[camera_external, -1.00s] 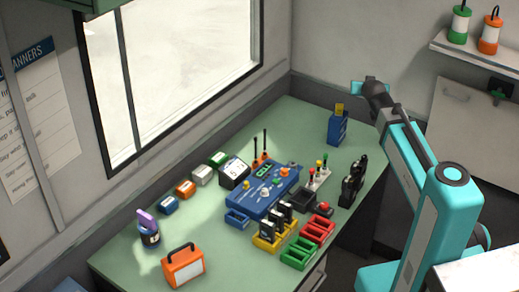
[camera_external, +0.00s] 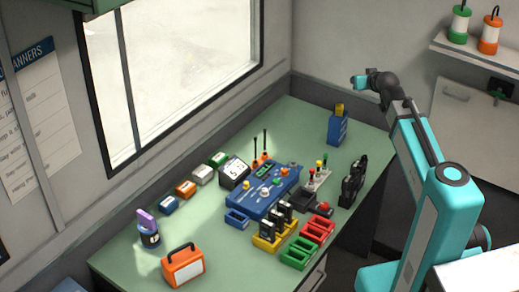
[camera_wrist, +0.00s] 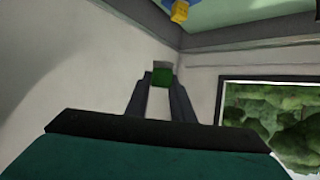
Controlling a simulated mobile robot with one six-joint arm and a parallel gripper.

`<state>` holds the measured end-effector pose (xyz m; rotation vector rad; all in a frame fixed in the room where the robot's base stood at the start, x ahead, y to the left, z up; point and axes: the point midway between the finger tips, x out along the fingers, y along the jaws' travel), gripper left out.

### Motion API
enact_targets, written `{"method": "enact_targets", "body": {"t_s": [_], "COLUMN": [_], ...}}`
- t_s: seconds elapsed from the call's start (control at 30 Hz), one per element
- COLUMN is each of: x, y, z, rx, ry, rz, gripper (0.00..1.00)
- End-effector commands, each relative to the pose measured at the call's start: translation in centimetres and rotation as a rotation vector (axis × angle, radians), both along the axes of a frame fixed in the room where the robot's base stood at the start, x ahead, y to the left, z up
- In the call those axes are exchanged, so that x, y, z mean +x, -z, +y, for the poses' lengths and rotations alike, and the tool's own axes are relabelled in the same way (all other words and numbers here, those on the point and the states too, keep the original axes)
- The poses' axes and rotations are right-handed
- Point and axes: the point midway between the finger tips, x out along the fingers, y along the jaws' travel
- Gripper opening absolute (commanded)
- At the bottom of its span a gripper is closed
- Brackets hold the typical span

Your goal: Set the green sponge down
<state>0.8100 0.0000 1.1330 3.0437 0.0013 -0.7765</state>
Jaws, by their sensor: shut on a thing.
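The green sponge (camera_wrist: 161,77) is a small green block with a greyish top edge in the wrist view. My gripper (camera_wrist: 161,84) is shut on it, one dark finger on each side, near the fingertips. In the external view my gripper (camera_external: 356,82) is held in the air above the far right end of the green table (camera_external: 130,245), in front of the back wall. The sponge is too small to make out clearly there.
A blue holder with a yellow top (camera_external: 338,125) stands near the table's far right corner. A blue console (camera_external: 265,192), red bin (camera_external: 318,230), green bin (camera_external: 299,252) and orange case (camera_external: 183,266) crowd the middle and front.

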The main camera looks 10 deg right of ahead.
Motion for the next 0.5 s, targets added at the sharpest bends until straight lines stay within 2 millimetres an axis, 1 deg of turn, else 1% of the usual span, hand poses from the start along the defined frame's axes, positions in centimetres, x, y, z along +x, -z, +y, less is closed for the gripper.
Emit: {"method": "enact_targets", "body": {"t_s": [0.33,0.5], "x": [0.00,0.01], "y": [0.01,0.00], "z": [-0.01,-0.04], "rx": [0.000,0.001], "ry": [-0.004,-0.034], "rz": [0.000,0.000], "gripper": [0.00,0.00]}}
